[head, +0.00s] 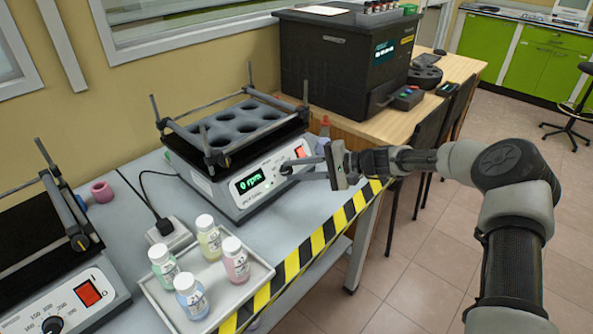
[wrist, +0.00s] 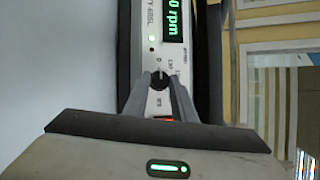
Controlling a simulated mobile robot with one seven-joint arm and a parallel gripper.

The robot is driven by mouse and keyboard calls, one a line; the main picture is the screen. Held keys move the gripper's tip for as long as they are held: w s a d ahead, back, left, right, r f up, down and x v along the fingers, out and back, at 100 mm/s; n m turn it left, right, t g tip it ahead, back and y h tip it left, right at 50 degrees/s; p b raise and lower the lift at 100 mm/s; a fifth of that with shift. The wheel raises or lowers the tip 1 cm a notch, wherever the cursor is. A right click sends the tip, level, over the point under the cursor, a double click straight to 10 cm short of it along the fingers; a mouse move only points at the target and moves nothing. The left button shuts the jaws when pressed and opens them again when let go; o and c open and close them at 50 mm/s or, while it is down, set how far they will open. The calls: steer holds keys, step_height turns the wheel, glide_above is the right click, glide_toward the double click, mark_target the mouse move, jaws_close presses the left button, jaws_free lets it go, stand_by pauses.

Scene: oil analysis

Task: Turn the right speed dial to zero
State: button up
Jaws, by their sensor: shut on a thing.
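The right shaker (head: 215,185) stands on the grey bench, and its green display (head: 250,180) reads 0 rpm. The display also shows at the top of the wrist view (wrist: 174,18). The dark speed dial (wrist: 159,82) is on the front panel below the display in the wrist view, with scale marks around it. My gripper (head: 285,168) is at the panel, its two fingers shut on the dial from both sides.
A red switch (head: 300,152) is beside the dial. A tray (head: 255,281) with several capped bottles stands in front of the shaker. A second shaker with its own dial (head: 52,325) is at lower left. A large black machine (head: 335,65) stands behind on a wooden table.

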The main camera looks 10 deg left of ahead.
steer(key=o, duration=1.1)
steer(key=shift+c, duration=0.2)
steer(key=shift+d, duration=0.1)
steer(key=p+v, duration=0.2)
steer(key=v, duration=1.5)
steer(key=shift+d, duration=0.1)
